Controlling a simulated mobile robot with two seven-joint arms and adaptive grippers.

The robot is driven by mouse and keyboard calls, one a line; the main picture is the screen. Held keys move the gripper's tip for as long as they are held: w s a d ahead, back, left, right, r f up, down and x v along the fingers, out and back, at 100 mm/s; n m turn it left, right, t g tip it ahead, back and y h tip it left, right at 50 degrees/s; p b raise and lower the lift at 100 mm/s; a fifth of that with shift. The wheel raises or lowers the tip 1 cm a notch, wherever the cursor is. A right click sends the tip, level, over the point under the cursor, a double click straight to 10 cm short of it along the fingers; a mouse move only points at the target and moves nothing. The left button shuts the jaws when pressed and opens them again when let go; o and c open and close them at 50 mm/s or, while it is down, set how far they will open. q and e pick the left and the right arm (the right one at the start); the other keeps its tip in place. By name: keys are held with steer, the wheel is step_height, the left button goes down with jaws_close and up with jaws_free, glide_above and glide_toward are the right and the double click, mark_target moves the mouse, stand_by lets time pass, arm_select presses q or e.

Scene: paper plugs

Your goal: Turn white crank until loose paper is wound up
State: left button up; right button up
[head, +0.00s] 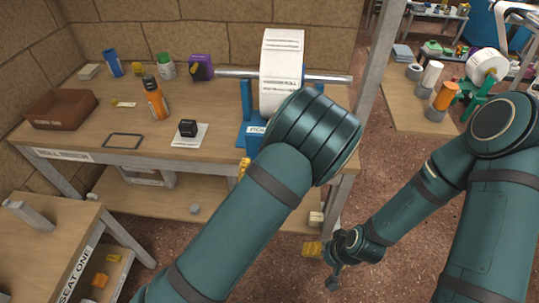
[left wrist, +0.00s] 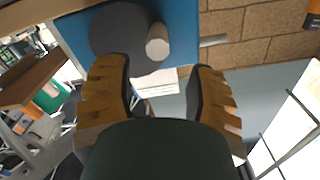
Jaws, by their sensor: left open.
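The white paper roll (head: 283,70) sits on a metal rod in a blue stand (head: 247,100) at the table's back right. In the left wrist view, a pale cylindrical knob, seemingly the white crank's handle (left wrist: 157,44), stands out from a dark round disc (left wrist: 112,35) before a blue panel (left wrist: 182,25). My left gripper (left wrist: 163,72) is open; the knob is ahead of its fingers, with no clear contact. White paper (left wrist: 158,82) shows between the fingers. In the head view my left arm hides the crank and most of that gripper. My right gripper (head: 325,258) hangs low beside the table.
A second table (head: 405,105) stands at right with another roll (head: 487,66). A table post (head: 366,55) rises between them.

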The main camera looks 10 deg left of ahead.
arm_select(q)
steer(key=shift+w+a+f, duration=0.1)
steer(key=shift+w+f, duration=0.45)
steer(key=shift+w, duration=0.25)
steer(key=shift+w+a+f, duration=0.1)
steer(key=shift+w+f, duration=0.45)
steer(key=shift+w, duration=0.2)
jaws_close()
steer(key=shift+r, duration=0.1)
steer(key=shift+r+m+p, duration=0.45)
steer(key=shift+m, duration=0.75)
steer(key=shift+a+r+m, duration=0.1)
steer(key=shift+r+m, duration=0.1)
steer(key=shift+m, duration=0.6)
